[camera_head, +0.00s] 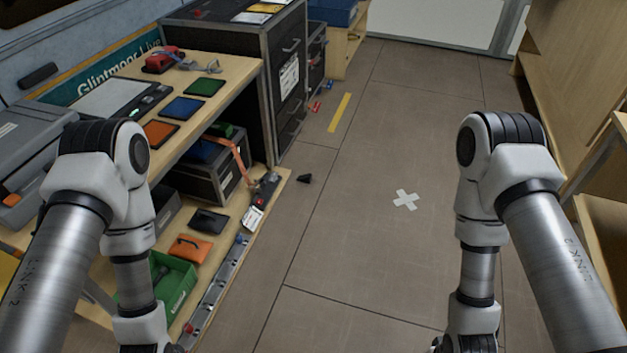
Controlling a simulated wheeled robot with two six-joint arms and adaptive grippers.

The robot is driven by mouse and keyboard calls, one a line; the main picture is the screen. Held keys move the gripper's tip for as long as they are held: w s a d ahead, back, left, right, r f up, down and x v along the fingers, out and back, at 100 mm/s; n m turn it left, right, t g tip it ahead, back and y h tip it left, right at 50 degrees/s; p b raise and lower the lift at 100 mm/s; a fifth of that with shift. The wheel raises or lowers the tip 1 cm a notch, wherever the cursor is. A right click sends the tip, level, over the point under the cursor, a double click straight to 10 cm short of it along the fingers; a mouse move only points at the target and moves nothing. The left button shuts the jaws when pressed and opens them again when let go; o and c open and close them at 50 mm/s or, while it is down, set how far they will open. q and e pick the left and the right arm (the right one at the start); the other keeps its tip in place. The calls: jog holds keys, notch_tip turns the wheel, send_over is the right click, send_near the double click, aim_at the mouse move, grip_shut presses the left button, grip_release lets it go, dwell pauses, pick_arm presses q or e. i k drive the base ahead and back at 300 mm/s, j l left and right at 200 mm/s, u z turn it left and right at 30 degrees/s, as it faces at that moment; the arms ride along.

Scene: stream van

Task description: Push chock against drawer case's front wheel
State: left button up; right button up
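A small black wedge (304,179), which looks like the chock, lies on the floor just right of the low wooden shelf's edge. A black drawer case (286,62) with metal edges and handles stands beyond it, against the left side. I cannot make out a wheel under this case; its lower front is partly hidden by the shelf. A second black case (316,62) stands behind it, with small red and blue parts (316,106) at floor level nearby. Both my arms reach down past the bottom edge, and neither gripper shows.
A wooden workbench (233,69) with coloured pads runs along the left. Its lower shelf (232,225) holds a green bin (170,285), an orange pouch and a strapped black case. The floor (345,240) is clear, with a white tape cross (405,200) and yellow strip (339,112).

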aim_at(307, 178)
jog(key=i+u, duration=0.15)
jog(key=u, duration=0.25)
jog(key=i+l+u, duration=0.1)
jog(key=u, duration=0.35)
jog(key=i+l+u, duration=0.25)
jog(key=i+l, duration=0.15)
jog(key=l, duration=0.25)
jog(key=i+l+u, duration=0.1)
jog(key=l, duration=0.25)
jog(key=i+l+u, duration=0.1)
jog(key=l, duration=0.3)
jog(key=i+l+u, duration=0.1)
jog(key=i+l, duration=0.15)
jog(key=i+l+u, duration=0.15)
jog(key=l, duration=0.35)
jog(key=i+l+u, duration=0.1)
jog(key=l, duration=0.3)
jog(key=i+l, duration=0.1)
jog(key=l, duration=0.25)
jog(key=i+l, duration=0.1)
jog(key=l, duration=0.3)
jog(key=i+l, duration=0.1)
jog(key=l, duration=0.25)
jog(key=i+l, duration=0.1)
jog(key=l, duration=0.25)
jog(key=i+l, duration=0.1)
jog(key=l, duration=0.3)
